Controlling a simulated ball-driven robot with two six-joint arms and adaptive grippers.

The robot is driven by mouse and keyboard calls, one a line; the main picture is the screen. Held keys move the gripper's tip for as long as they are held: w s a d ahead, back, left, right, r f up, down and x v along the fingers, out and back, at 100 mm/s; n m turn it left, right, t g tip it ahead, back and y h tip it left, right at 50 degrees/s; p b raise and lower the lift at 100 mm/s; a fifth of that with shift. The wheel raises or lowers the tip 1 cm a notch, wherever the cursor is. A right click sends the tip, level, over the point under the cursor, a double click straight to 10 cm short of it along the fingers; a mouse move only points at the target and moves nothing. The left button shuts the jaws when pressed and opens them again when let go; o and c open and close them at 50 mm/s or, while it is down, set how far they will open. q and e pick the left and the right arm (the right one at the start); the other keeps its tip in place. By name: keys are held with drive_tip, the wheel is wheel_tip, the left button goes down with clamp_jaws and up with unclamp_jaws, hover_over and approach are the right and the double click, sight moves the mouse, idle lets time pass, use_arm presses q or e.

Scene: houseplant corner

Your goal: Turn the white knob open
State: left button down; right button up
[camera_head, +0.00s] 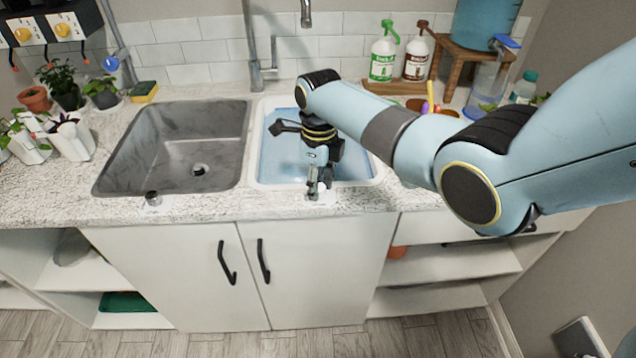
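The white knob (322,188) is on the counter's front edge, in front of the right basin, on a small pale plate. My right gripper (316,188) points down at it from above, with its fingertips right at the knob. The gripper hides part of the knob. At this size I cannot tell whether the fingers are closed on it or only beside it. My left gripper is not in view.
A metal knob (152,198) stands before the grey left basin (180,104). The right basin (268,150) is light blue inside. A tap (254,75) rises behind the basins. Spray bottles (384,58) stand at the back right; small plants (60,78) stand at the left.

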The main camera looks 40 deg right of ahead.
clamp_jaws()
drive_tip(key=n+p, duration=0.2)
drive_tip(key=n, duration=0.1)
drive_tip(key=shift+r, duration=0.15)
drive_tip(key=n+p, duration=0.1)
drive_tip(key=n, duration=0.3)
drive_tip(key=shift+n+p, duration=0.35)
drive_tip(key=shift+n, duration=0.05)
drive_tip(key=n+p, duration=0.1)
drive_tip(key=n, duration=0.4)
drive_tip(key=shift+a, duration=0.1)
drive_tip(key=shift+s+n+h, duration=0.1)
drive_tip(key=shift+n+h, duration=0.2)
drive_tip(key=shift+n, duration=2.2)
